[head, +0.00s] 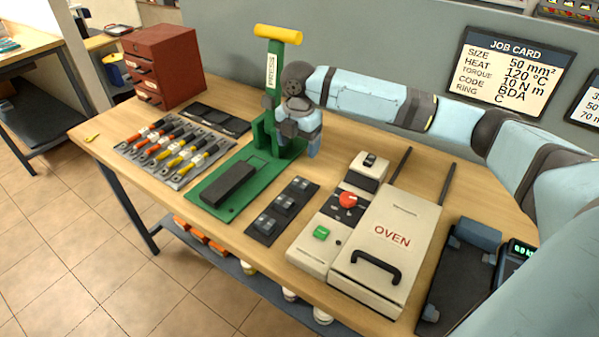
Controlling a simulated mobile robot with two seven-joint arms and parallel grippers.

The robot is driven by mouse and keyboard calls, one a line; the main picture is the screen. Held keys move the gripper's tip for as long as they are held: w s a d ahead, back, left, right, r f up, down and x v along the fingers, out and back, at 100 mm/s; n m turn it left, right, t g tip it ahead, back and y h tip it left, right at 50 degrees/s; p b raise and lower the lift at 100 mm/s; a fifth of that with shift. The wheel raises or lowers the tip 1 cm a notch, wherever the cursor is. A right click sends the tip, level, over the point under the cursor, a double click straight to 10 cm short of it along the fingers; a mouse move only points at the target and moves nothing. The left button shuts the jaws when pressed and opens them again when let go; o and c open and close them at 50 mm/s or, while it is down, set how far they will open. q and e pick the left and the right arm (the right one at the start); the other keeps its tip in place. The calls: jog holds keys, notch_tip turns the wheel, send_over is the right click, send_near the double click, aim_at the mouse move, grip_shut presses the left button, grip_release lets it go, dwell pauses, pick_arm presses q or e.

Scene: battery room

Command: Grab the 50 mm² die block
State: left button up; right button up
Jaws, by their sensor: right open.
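Small grey die blocks sit in a row on a dark tray (259,236) at the front middle of the bench: a near block (265,224), a middle block (284,203) and a far block (300,185). Their size markings are too small to read, so I cannot tell which is the 50 mm² one. My right gripper (291,128) is open at the green press (275,70), behind the die tray and apart from the blocks. It partly hides the press. I cannot see anything held in it. My left gripper is not in view.
The oven (395,225) and its control box (325,236) stand right of the die tray. A rack of tools with coloured handles (172,150) and a red drawer cabinet (162,62) are at left. The job card (505,72) reads 50 mm².

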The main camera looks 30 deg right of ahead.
aim_at(301, 182)
jog(key=f, duration=1.3)
jog(key=shift+d+f, duration=0.3)
jog(key=shift+d, duration=0.05)
jog(key=shift+c, duration=0.4)
jog(key=c, duration=1.1)
